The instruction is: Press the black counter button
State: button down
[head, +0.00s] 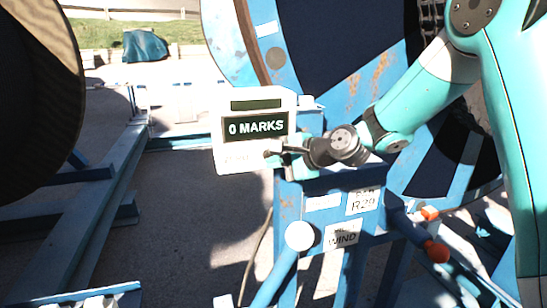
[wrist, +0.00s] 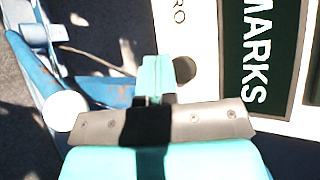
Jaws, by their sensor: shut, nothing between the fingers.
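The white counter box (head: 229,160) stands on the blue frame and its display (head: 256,127) reads "0 MARKS". In the wrist view the display shows turned on its side (wrist: 257,50). The black counter button (wrist: 186,70) is a dark round on the white face beside partly readable lettering. My gripper (head: 273,154) is shut and empty at the lower right of the counter face. In the wrist view its teal fingers (wrist: 154,72) lie just left of the button. I cannot tell whether the tips touch the face. In the head view the gripper hides the button area.
A large blue reel (head: 340,50) stands behind the counter. A dark reel (head: 38,95) is at the left. A white knob (head: 299,236) and a "WIND" label (head: 343,237) are below, with orange-tipped handles (head: 436,251) at the right.

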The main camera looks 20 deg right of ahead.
jog(key=shift+s+b, duration=0.4)
jog(key=shift+s, duration=1.95)
jog(key=shift+s+a, duration=0.1)
jog(key=s+a+f+n+g+h+b, duration=0.1)
jog(key=s+a+n+g+b, duration=0.15)
jog(key=s+n, duration=0.45)
jog(key=s+a+f+n+g+b, duration=0.15)
jog(key=s+a+n+g, duration=0.3)
jog(key=s, duration=0.45)
jog(key=s+d+f+n+g+h, duration=0.2)
jog(key=s+d+n+g+h, duration=0.1)
jog(key=s+n, duration=0.6)
jog(key=s, duration=0.3)
jog(key=shift+s+d, duration=0.25)
jog(key=shift+s, duration=0.05)
jog(key=shift+f, duration=0.15)
